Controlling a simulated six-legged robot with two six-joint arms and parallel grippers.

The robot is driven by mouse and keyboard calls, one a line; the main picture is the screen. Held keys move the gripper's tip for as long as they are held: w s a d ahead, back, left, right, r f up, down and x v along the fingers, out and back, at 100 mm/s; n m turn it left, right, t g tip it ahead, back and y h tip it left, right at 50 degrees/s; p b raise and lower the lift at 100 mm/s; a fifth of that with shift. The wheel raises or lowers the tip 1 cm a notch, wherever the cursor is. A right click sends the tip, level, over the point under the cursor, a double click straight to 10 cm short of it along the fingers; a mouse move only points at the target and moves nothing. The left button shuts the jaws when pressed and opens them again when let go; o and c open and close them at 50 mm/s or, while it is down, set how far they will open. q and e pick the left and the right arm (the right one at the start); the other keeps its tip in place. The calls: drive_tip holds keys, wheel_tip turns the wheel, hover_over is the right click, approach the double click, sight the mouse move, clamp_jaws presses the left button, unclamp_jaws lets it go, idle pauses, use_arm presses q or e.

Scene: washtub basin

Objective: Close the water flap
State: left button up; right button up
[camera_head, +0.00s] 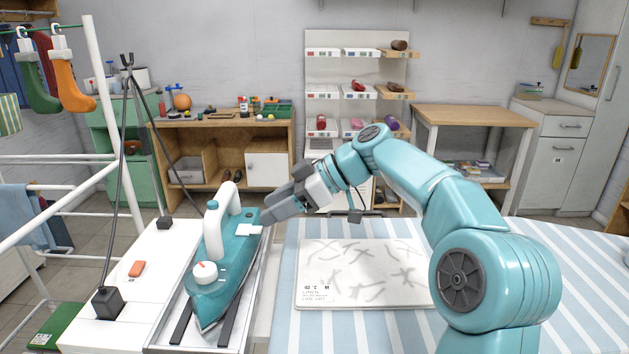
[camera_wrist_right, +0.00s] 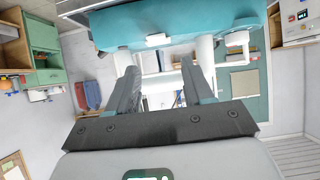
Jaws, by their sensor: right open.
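A teal iron (camera_head: 222,262) with a white handle and a white dial stands on a metal rest with dark strips at the lower left. A small white flap (camera_head: 249,230) sticks out from the iron's right side near the back; it also shows in the wrist view (camera_wrist_right: 157,40) against the teal body. My right gripper (camera_head: 268,214) is just right of the flap, pointing left at the iron. In the wrist view its two fingers (camera_wrist_right: 157,70) are apart with nothing between them, and the flap appears beyond the gap. I cannot tell whether a fingertip touches the flap. My left gripper is out of view.
A striped ironing surface (camera_head: 390,330) carries a pale printed board (camera_head: 365,272). A white drying rack (camera_head: 100,100) and a dark cable stand (camera_head: 130,150) rise at the left.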

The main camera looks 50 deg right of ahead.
drive_tip(key=p+v, duration=0.2)
drive_tip(key=v, duration=1)
drive_tip(key=shift+s+r, duration=0.2)
